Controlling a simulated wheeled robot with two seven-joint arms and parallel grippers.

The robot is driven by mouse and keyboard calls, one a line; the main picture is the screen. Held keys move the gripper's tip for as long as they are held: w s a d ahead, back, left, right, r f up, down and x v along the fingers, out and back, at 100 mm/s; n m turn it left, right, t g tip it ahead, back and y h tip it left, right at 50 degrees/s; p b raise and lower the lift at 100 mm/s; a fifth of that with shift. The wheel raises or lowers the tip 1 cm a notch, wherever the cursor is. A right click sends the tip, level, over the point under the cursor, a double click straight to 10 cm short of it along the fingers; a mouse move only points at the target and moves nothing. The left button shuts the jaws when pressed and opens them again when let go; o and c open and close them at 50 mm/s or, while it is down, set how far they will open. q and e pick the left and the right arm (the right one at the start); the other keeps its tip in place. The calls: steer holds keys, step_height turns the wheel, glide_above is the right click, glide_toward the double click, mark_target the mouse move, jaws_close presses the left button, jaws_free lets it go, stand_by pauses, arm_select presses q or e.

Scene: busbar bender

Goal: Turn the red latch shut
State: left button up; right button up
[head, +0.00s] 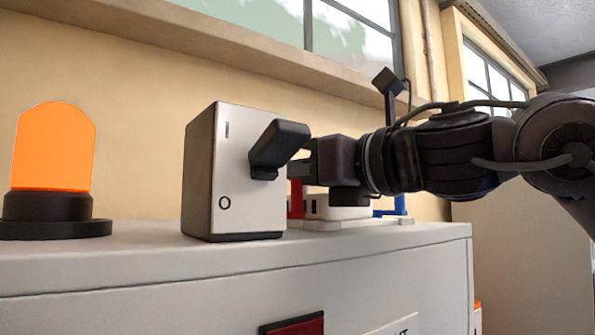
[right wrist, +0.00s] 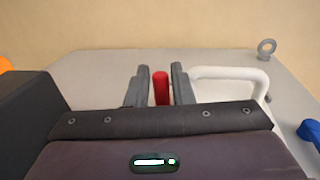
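The red latch (head: 296,207) shows in the head view as a small upright red piece just right of the switch box, partly hidden. In the right wrist view the red latch (right wrist: 161,88) stands between the two dark fingers of my right gripper (right wrist: 158,90). The fingers are apart, with a thin gap visible beside the red piece, so the gripper looks open around it. In the head view my right gripper (head: 301,168) comes in from the right, above the latch's lower part, its tips partly behind the black lever. My left gripper is out of view.
A switch box (head: 235,190) with a black lever (head: 278,145) stands close left of my gripper. An orange beacon (head: 54,150) stands further left. A white handle (right wrist: 235,72), a metal ring (right wrist: 267,46) and a blue latch (right wrist: 311,130) lie to the right.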

steer(key=shift+s+d, duration=0.1)
steer(key=b+v, duration=0.4)
steer(key=v, duration=0.2)
steer(key=shift+s+d+f, duration=0.1)
steer(key=shift+s+d, duration=0.1)
steer(key=shift+d, duration=0.05)
steer(key=shift+s+d, duration=0.35)
steer(key=shift+d, duration=0.05)
steer(key=shift+a, duration=0.1)
steer(key=shift+c, duration=0.3)
